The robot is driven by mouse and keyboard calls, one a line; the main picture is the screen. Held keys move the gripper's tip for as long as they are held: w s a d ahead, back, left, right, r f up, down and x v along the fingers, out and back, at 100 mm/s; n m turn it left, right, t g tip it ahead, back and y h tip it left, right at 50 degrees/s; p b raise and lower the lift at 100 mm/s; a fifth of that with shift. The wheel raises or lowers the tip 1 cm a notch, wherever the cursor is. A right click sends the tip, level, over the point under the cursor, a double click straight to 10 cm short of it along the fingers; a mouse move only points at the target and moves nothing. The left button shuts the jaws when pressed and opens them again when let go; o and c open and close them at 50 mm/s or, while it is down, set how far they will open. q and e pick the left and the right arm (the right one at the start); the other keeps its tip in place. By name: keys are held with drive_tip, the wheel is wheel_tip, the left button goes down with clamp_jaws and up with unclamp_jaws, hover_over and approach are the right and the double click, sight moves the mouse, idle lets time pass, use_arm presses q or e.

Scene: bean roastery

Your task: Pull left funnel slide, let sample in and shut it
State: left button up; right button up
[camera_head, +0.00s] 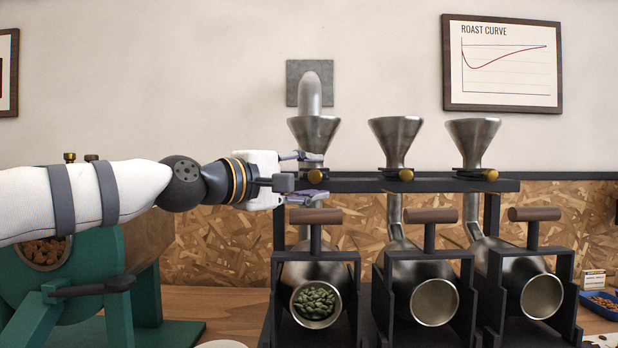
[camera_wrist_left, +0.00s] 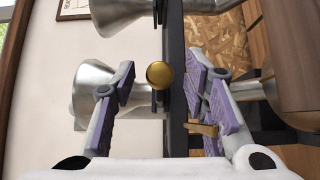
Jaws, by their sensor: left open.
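The left funnel (camera_head: 314,131) is a steel cone on the dark rack, below a steel chute (camera_head: 309,92). Its slide ends in a round brass knob (camera_head: 316,175), which sticks out at the front. My left gripper (camera_head: 305,175) is open beside the knob, one finger above its level and one below. In the left wrist view the knob (camera_wrist_left: 159,75) shows between the tips of the open gripper (camera_wrist_left: 160,84), with a gap on both sides. I cannot tell whether sample lies inside the funnel. My right gripper is not in view.
Two more funnels (camera_head: 396,139) (camera_head: 474,139) with brass knobs stand to the right. Below are three steel drums with brown handles; the left drum (camera_head: 291,273) holds green beans. A green machine (camera_head: 85,280) stands at left under my arm. A blue tray (camera_head: 603,309) is at right.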

use_arm(q)
drive_tip(key=v, duration=1.2)
idle(1.1)
